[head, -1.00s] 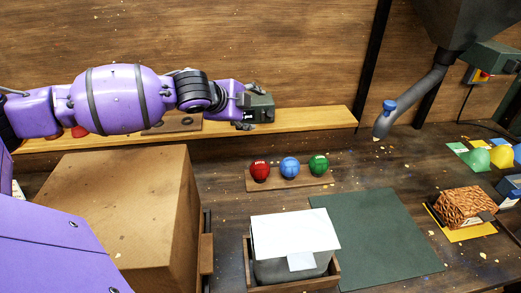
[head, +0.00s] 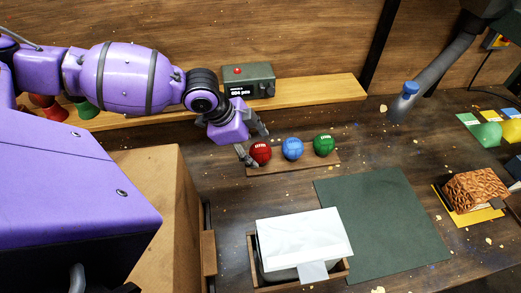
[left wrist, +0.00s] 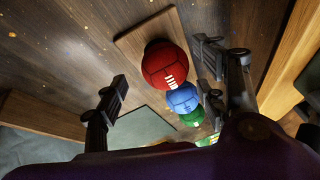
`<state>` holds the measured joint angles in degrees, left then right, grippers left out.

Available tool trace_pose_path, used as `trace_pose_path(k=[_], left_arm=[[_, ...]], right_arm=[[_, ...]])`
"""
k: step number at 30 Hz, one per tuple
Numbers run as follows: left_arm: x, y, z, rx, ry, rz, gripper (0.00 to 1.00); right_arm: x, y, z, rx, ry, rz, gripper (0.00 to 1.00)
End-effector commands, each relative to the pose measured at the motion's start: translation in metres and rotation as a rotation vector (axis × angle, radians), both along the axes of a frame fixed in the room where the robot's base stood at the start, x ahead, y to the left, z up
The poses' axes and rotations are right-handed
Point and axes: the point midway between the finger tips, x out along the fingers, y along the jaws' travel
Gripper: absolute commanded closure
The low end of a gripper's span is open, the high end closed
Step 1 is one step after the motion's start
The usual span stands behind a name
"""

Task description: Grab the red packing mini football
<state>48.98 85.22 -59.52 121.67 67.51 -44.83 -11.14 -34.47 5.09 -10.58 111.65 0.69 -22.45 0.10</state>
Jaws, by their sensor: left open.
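The red mini football (head: 260,152) sits at the left end of a small wooden board (head: 293,166), with a blue ball (head: 292,148) and a green ball (head: 324,144) in a row to its right. My left gripper (head: 253,145) is open and close to the red ball, one finger at its left and one behind it. In the left wrist view, the red ball (left wrist: 166,65) lies ahead between the open fingers (left wrist: 160,90), with white lacing on its side. Whether a finger touches it I cannot tell. My right gripper is not in view.
A brown box (head: 160,200) stands at the left front. A wooden tray (head: 252,262) with a white-covered bin is in front of the balls, beside a dark green mat (head: 385,220). A shelf (head: 320,90) with a grey device (head: 249,82) runs behind. A grey hose (head: 440,68) hangs at right.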

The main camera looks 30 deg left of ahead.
Motion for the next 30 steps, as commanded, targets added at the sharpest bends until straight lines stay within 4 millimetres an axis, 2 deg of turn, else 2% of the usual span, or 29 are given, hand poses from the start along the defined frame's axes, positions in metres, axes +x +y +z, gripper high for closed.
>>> trace_pose_path(k=[9, 17, 20, 28, 30], left_arm=[[0.014, -0.014, -0.037, 0.000, -0.004, 0.000, 0.35], [0.016, -0.015, -0.041, 0.001, -0.005, 0.001, 0.35], [0.016, -0.015, -0.041, 0.001, -0.005, 0.001, 0.46], [0.016, -0.015, -0.040, 0.001, -0.005, 0.001, 0.81], [0.016, -0.015, -0.040, 0.000, -0.005, 0.001, 0.84]], right_arm=[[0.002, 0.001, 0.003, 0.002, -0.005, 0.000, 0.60], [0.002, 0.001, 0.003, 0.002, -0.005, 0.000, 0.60], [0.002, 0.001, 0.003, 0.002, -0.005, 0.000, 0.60], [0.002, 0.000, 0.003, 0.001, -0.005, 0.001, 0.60], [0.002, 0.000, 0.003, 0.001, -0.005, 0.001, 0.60]])
